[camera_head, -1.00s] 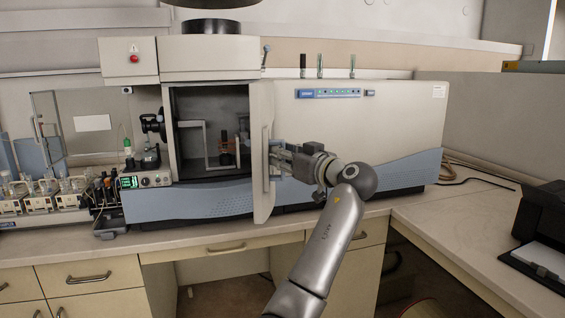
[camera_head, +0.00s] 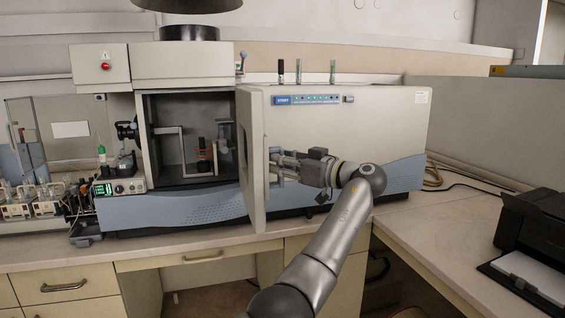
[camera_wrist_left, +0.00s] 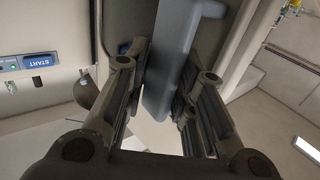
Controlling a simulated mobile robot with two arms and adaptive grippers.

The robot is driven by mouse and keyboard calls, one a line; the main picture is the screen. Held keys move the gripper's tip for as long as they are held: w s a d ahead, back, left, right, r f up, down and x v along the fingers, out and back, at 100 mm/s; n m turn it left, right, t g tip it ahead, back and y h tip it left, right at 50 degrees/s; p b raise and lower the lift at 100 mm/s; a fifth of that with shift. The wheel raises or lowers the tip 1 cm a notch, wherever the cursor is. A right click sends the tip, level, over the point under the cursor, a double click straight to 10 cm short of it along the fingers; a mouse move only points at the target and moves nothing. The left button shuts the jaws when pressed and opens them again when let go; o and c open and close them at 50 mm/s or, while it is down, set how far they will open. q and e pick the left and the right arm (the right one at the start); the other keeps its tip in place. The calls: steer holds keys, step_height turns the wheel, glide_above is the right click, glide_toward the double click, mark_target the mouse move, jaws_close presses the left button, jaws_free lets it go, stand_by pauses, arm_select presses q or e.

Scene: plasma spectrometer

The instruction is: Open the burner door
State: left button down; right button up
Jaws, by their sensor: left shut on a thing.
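The burner door (camera_head: 254,200) is a pale panel on the right side of the burner compartment (camera_head: 189,140). It stands swung open, jutting towards me, and leaves the dark compartment exposed. My left gripper (camera_head: 276,162) is at the door's outer side, to the right of it in the head view. In the left wrist view, the fingers of the gripper (camera_wrist_left: 160,95) are on both sides of a blue-grey bar, the door handle (camera_wrist_left: 176,60), and are shut on it. My right gripper is in neither view.
The spectrometer's wide right housing (camera_head: 380,135) stands behind my left arm. Glassware (camera_head: 35,200) sits at the left end of the bench. A black printer (camera_head: 530,235) is on the right counter (camera_head: 440,225), which has free room left of it.

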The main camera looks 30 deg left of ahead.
arm_select(q)
steer(key=shift+s+a+r, duration=0.1)
steer(key=shift+r, duration=0.05)
steer(key=c, duration=1.1)
jaws_free()
steer(key=shift+a, duration=0.2)
steer(key=shift+d, duration=0.2)
steer(key=d, duration=0.4)
steer(key=s+d, duration=0.1)
steer(key=d, duration=0.6)
steer(key=shift+s+d, duration=0.25)
steer(key=shift+d, duration=0.1)
